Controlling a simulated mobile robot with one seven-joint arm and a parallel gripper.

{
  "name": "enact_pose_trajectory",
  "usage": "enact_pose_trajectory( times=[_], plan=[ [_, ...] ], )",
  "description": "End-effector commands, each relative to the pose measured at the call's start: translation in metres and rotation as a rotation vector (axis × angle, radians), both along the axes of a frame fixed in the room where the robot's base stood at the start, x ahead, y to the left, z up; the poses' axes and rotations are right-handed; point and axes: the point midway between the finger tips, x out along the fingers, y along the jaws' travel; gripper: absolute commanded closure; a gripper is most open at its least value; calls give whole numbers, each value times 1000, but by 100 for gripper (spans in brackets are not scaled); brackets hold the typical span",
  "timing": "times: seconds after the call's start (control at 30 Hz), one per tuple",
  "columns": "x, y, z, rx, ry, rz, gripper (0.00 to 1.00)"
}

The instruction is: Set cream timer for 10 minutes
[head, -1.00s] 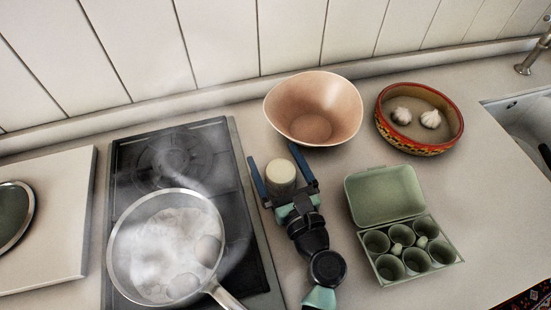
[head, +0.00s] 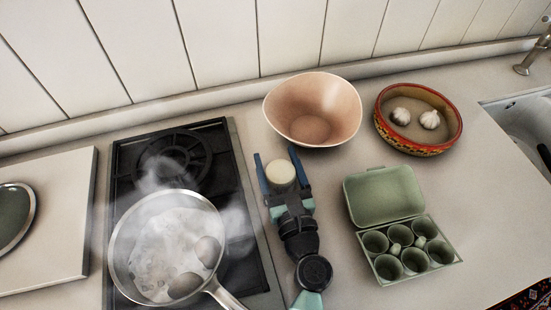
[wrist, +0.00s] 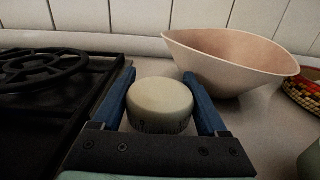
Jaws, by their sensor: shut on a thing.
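The cream timer (head: 281,173) is a short round knob-like cylinder on the counter between the hob and the pink bowl. In the wrist view the timer (wrist: 160,104) shows a plain pale top and dark marks around its lower side; I cannot read the setting. My gripper (head: 279,162) has its blue fingers on either side of the timer and is shut on it. The gripper (wrist: 162,92) also shows in the wrist view, its dark palm bar hiding the timer's base.
A steaming pan (head: 135,236) with eggs in water sits on the black hob (head: 125,165) at left. A pink bowl (head: 313,105) stands just behind the timer. A green egg carton (head: 385,195) and a patterned dish (head: 455,130) with garlic are to the right.

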Motion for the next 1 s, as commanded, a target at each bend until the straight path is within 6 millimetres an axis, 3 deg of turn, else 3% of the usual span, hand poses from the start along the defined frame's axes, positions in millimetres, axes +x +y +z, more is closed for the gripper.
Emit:
enact_pose_trajectory(
  times=[0.27,0.63,0.67,0.8,1.0],
  plan=[
    [0,-2,0,0,1,-132,80],
    [0,-3,0,0,1,-148,80],
    [0,-3,0,0,1,-148,22],
    [0,-3,0,0,1,-148,0],
    [0,-4,0,0,1,-148,0]
  ],
)
